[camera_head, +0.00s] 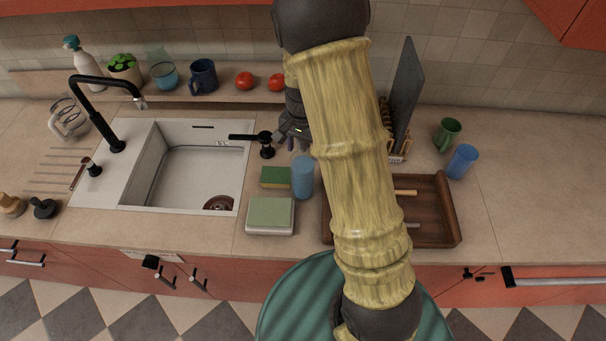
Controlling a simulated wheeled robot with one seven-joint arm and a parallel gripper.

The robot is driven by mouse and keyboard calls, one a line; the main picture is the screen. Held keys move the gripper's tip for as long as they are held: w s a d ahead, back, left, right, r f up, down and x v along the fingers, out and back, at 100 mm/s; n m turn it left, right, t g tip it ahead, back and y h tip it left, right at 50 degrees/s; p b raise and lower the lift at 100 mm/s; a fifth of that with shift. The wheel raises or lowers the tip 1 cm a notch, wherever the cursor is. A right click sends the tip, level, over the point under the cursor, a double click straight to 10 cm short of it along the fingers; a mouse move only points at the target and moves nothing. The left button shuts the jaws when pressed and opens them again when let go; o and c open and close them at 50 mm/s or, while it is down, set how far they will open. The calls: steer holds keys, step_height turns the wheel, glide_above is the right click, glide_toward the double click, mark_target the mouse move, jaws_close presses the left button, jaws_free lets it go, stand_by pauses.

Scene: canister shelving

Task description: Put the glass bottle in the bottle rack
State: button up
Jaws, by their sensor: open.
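I cannot make out a clear glass bottle; it may be hidden behind my arm. A white bottle with a teal top (83,65) stands at the back left, but I cannot tell its material. A wooden slatted rack (397,158) shows partly behind my arm, with a dark upright board (405,92) in it; I cannot tell if it is the bottle rack. My gripper (289,134) is open, right of the sink and partly hidden by my arm. Small purplish shapes show just below it, too small to identify.
A sink (136,165) with a black faucet (107,128) is at left. A blue tumbler (303,178), sponge (276,177) and pale green-topped box (270,215) stand beside it. A wooden tray (450,208), green mug (447,135) and second tumbler (463,161) are right. The far-right counter is clear.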

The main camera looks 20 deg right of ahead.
jaws_close()
stand_by(0.3)
steer(key=shift+s+f, duration=0.1)
steer(key=shift+s, duration=0.05)
stand_by(1.1)
